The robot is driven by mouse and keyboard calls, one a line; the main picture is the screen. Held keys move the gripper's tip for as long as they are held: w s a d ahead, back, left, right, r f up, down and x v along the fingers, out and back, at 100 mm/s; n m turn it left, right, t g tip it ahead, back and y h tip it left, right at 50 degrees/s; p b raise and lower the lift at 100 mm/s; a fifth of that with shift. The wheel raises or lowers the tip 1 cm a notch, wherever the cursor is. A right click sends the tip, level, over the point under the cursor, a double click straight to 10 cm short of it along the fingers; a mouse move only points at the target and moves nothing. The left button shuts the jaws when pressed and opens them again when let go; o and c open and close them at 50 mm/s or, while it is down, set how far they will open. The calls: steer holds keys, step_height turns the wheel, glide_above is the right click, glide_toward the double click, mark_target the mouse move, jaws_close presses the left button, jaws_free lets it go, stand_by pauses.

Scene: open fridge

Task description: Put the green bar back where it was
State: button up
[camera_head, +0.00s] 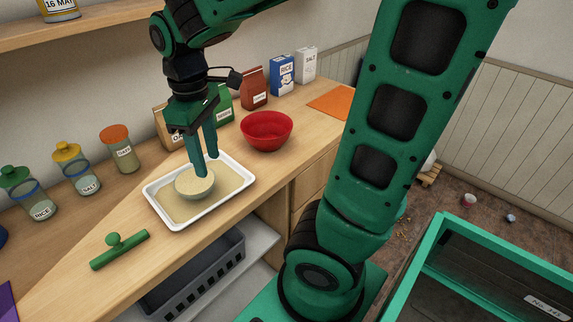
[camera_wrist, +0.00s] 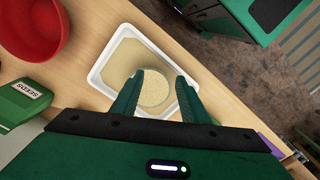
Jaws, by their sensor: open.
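The green bar (camera_head: 120,250) with a round knob on top lies on the wooden counter, at the left of the white tray, in the head view. I do not make it out in the wrist view. My gripper (camera_head: 206,165) is open and points down over the tray, well to the right of the bar. Its fingers (camera_wrist: 160,76) are at a small bowl of pale grain (camera_head: 194,183), which also shows between them in the wrist view (camera_wrist: 153,90). I cannot tell whether they touch the bowl.
The white tray (camera_head: 164,219) has a tan layer inside. A red bowl (camera_head: 267,130) and several packets stand to the right. Jars, including a salt jar (camera_head: 78,168), line the back left. A grey crate (camera_head: 190,275) sits below the counter. The counter around the bar is clear.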

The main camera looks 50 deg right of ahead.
steer(key=s+d+f+m, duration=0.2)
steer(key=s+d+m, duration=1)
steer(key=s, duration=0.3)
steer(key=shift+s+f, duration=0.2)
steer(key=shift+f, duration=0.05)
steer(key=shift+w+d+f, duration=0.1)
steer(key=shift+w+f, duration=0.15)
steer(key=shift+w, duration=0.4)
